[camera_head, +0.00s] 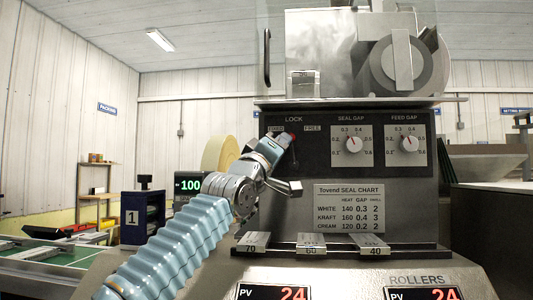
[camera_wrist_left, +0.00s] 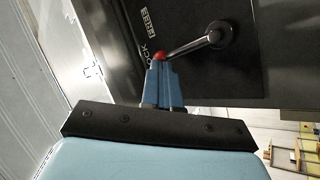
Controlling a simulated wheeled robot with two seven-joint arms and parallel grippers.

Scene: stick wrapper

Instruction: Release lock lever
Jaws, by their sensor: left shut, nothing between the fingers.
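The lock lever (camera_wrist_left: 195,44) is a shiny metal rod with a red knob (camera_wrist_left: 160,56) at its end and a round pivot on the dark panel (camera_head: 325,150). In the head view the knob shows only as a bit of red at my fingertips, below the LOCK lettering. My left gripper (camera_head: 286,139) is shut and empty, reaching up from the lower left to the panel. In the left wrist view its blue fingertips (camera_wrist_left: 162,68) are right at the red knob; I cannot tell whether they touch it. The FREE label (camera_head: 312,128) is right of the fingertips; the FIXED label is partly covered.
The seal gap dial (camera_head: 353,144) and feed gap dial (camera_head: 407,144) are to the right on the panel. Below are a seal chart (camera_head: 349,207) and several metal tabs marked 70, 60 and 40. A cream roll (camera_head: 220,153) stands behind my left arm.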

